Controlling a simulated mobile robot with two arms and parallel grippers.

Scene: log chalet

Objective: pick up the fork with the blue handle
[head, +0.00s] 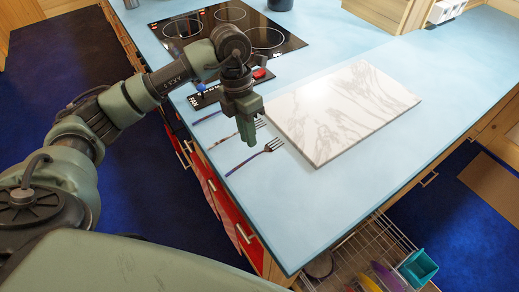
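Several forks lie on the light-blue counter beside the marble board. The nearest fork (243,164) has a dark blue to purple handle and lies in full view. A middle fork (226,139) has a brownish handle and is partly hidden by my gripper. Farther back, a dark blue handle (207,117) shows, its other end hidden behind my gripper. My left gripper (249,143) points down over the middle fork, just behind the nearest fork. The finger gap does not show clearly, and I see nothing held. My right gripper is not in view.
The white marble board (345,108) lies right of the forks. A black cooktop (230,33) is behind. A wire rack (355,262) with coloured items and a teal container (417,267) sits below the counter's near edge. The counter front (290,225) is clear.

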